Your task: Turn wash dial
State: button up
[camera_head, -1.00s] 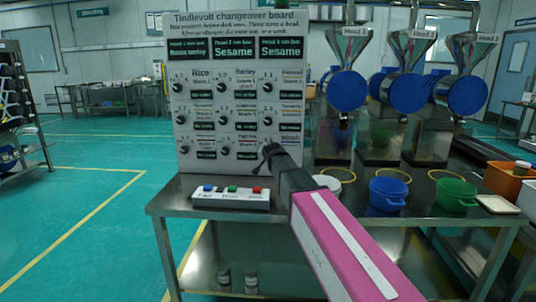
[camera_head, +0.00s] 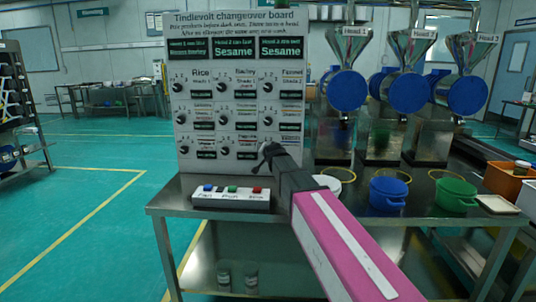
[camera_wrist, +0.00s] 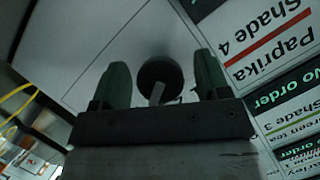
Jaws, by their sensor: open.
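The wash dial shows in the wrist view as a dark round knob (camera_wrist: 160,82) with a pale pointer, on the white board face. My gripper (camera_wrist: 161,80) is open, with one green-grey finger on each side of the knob. I cannot tell whether either finger touches it. In the head view my gripper (camera_head: 265,153) is at the lower right of the changeover board (camera_head: 221,14), in front of the wash position, and hides that dial. The Wash label (camera_head: 290,137) shows just above and right of the gripper.
Other dials fill the board in rows, including the Paprika dial (camera_head: 223,149) left of my gripper. A button box (camera_head: 231,198) stands on the metal table in front of the board. A white bowl (camera_head: 327,184), blue bucket (camera_head: 388,194) and green bucket (camera_head: 456,194) stand to the right.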

jog(key=v, duration=1.1)
jog(key=shift+w, duration=0.1)
